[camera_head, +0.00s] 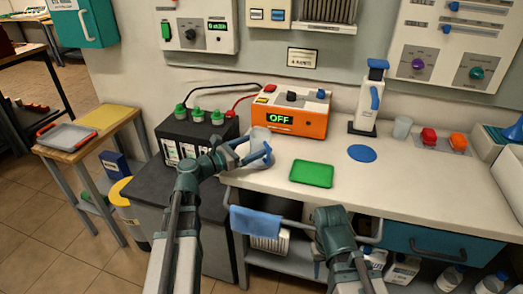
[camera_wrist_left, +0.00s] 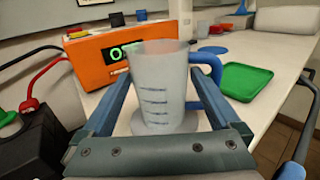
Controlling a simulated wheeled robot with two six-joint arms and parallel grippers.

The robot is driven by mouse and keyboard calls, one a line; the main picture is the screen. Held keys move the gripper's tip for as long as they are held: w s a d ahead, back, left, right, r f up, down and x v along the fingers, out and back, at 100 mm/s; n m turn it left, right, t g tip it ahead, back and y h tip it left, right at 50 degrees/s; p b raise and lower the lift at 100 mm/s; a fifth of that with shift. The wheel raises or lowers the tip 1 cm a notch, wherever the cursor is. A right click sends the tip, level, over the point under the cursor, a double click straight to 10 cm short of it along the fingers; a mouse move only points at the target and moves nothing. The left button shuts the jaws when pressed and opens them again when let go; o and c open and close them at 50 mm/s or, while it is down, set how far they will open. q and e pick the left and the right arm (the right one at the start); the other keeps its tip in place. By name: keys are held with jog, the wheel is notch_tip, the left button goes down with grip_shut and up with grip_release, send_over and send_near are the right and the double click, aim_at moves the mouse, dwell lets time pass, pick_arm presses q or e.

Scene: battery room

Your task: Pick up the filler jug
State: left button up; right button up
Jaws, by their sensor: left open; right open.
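The filler jug is a clear, frosted jug (camera_head: 256,152) with a blue handle, upright on the bench in front of the orange charger. In the left wrist view the jug (camera_wrist_left: 158,85) shows level marks and stands between my two fingers, its handle to the right. My left gripper (camera_head: 243,148) is open around the jug; a gap seems to show on both sides, but I cannot tell whether either finger touches it. My right gripper (camera_head: 338,236) is open and empty, low in front of the bench edge. The left gripper hides part of the jug in the head view.
The orange charger (camera_head: 291,112) reads OFF; cables run to a black battery (camera_head: 195,135) with green caps at the left. A green tray (camera_head: 312,173), a blue disc (camera_head: 362,153) and a white dispenser (camera_head: 368,105) stand to the right. A blue cloth (camera_head: 262,222) hangs on the front rail.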

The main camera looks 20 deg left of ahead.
pick_arm(q)
jog(key=x, duration=0.4)
jog(key=shift+w+d+f, duration=0.15)
jog(key=c, duration=1.2)
pick_arm(e)
jog(key=shift+f, duration=0.1)
pick_arm(q)
jog(key=shift+o, duration=0.2)
